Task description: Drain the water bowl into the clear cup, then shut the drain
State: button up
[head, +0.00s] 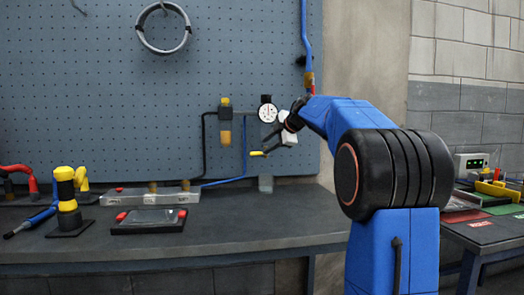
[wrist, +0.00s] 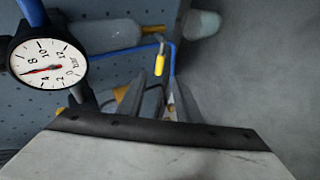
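My gripper (head: 268,142) is in front of the pegboard, below the round gauge (head: 267,111). In the wrist view its two dark fingers (wrist: 161,82) are apart with nothing held between them. The yellow drain lever (wrist: 160,58) lies just beyond the fingertips, near the gap; it also shows in the head view (head: 257,153). The clear water bowl (wrist: 105,38) is beside the gauge in the wrist view, its brass drain end towards the clear cup (wrist: 202,24). My gripper hides the bowl in the head view. The cup (head: 265,184) stands below the lever. Water level is unclear.
A yellow-topped unit with an amber bowl (head: 225,133) hangs left of the gauge. Blue and black hoses run nearby. The bench (head: 190,236) holds a grey manifold (head: 150,196), a black tray and yellow tools at left. Its front right is clear.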

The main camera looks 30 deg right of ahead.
jog(key=v, duration=0.9)
jog(key=shift+s, duration=0.25)
jog(key=s+a+r+m+t+h, duration=0.2)
jog(key=s+a+r+m+t, duration=0.2)
jog(key=a+r+m+t, duration=0.4)
jog(key=s+a+f+m+g+h, duration=0.1)
jog(key=s+f+m+g+h, duration=0.25)
jog(key=s+f, duration=0.65)
jog(key=s+a+f+m+g+h, duration=0.15)
jog(key=s+f+m+g, duration=0.45)
jog(key=f, duration=0.7)
jog(key=s+a+f+g+y, duration=0.2)
jog(key=s+a+f, duration=0.4)
jog(key=s+f, duration=0.5)
jog(key=s+a+f+g+y, duration=0.3)
jog(key=s+a+f, duration=0.4)
jog(key=s+f, duration=0.4)
notch_tip(320, 180, down, 4)
jog(key=shift+s+f, duration=0.25)
